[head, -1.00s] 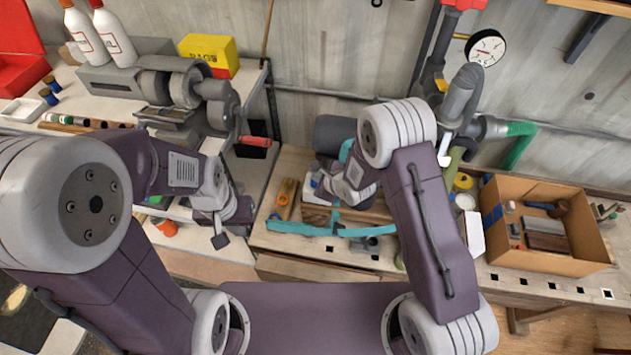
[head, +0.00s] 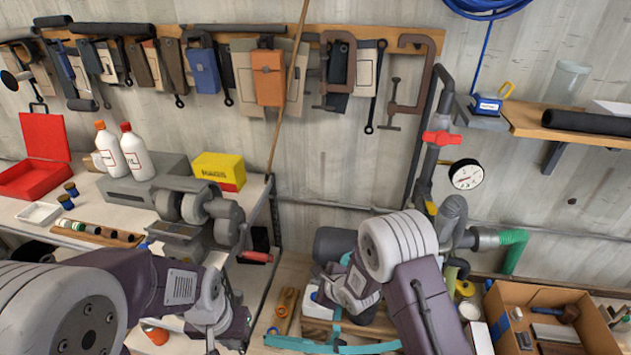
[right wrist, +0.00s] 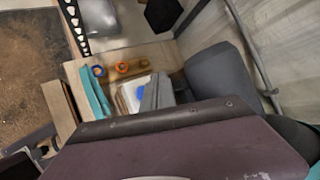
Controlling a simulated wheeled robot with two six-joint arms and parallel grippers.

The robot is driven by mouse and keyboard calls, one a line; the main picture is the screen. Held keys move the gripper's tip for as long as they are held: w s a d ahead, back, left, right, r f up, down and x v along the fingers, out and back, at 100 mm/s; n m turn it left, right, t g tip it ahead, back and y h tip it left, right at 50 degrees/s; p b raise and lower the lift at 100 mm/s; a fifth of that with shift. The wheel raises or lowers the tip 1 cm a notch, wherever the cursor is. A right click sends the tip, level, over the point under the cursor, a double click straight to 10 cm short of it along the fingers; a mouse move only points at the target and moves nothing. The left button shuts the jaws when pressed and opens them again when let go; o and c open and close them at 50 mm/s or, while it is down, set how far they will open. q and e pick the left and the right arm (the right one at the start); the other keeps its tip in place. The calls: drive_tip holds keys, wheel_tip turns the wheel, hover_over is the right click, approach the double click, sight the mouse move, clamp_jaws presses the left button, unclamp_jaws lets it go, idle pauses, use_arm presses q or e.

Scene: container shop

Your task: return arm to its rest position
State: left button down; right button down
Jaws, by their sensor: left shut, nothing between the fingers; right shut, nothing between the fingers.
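My left arm comes in from the left in the head view, bent over the shelf unit. Its gripper (head: 212,346) points down at the bottom edge of the picture, shut and empty, partly cut off. My right arm is bent in the middle of the head view. Its gripper (head: 322,292) is over the workbench, shut, with nothing held, and partly hidden by its own wrist. In the right wrist view the gripper's grey fingers (right wrist: 157,93) show above the bench beside a white and blue item.
A cardboard box (head: 485,305) of tools stands right of my right arm. A teal strap (head: 300,343) lies on the bench below my right gripper. A grey machine (head: 185,235) stands behind my left arm. A pressure gauge (head: 466,174) and pipes rise at the back wall.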

drive_tip(key=s+d+r+n+g+h, duration=0.1)
drive_tip(key=s+d+r+n+h, duration=0.1)
drive_tip(key=s+d+r+n, duration=0.25)
drive_tip(key=s+d+r+n+g+h, duration=0.1)
drive_tip(key=s+d+r+n+h, duration=0.15)
drive_tip(key=d+n, duration=0.45)
drive_tip(key=s+d+r+n+g, duration=0.2)
drive_tip(key=s+d+n, duration=0.1)
drive_tip(key=s+n, duration=0.25)
drive_tip(key=s+d+r+n+g, duration=0.1)
drive_tip(key=s+d+r+n, duration=0.25)
drive_tip(key=s, duration=0.35)
drive_tip(key=s+f+g+b, duration=0.1)
drive_tip(key=s+f+b, duration=0.2)
drive_tip(key=f+b, duration=1.3)
wheel_tip(320, 180, down, 3)
drive_tip(key=shift+a+r+g+b, duration=0.15)
drive_tip(key=shift+a+g+b, duration=0.25)
